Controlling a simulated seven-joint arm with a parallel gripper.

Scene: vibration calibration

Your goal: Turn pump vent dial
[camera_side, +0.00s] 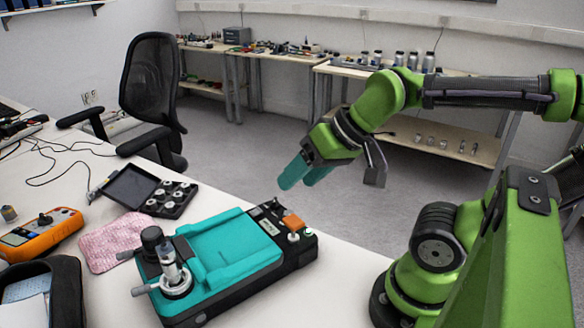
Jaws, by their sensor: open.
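A teal and black calibration device (228,252) lies on the white table. At its near left end stands a hand-pump assembly with a silver cylinder (169,262), a black knob (151,238) and grey side handles (145,290). At its far right end are an orange block (292,222) and a small white knob (293,238). I cannot tell for sure which of these parts is the vent dial. My gripper (299,180), with teal fingers, is open and empty in the air above and beyond the device's far right end, touching nothing.
A pink cloth (116,241), an open black case of small fittings (168,198), an orange meter (41,234) and a black bag (58,268) lie left of the device. An office chair (150,85) stands behind.

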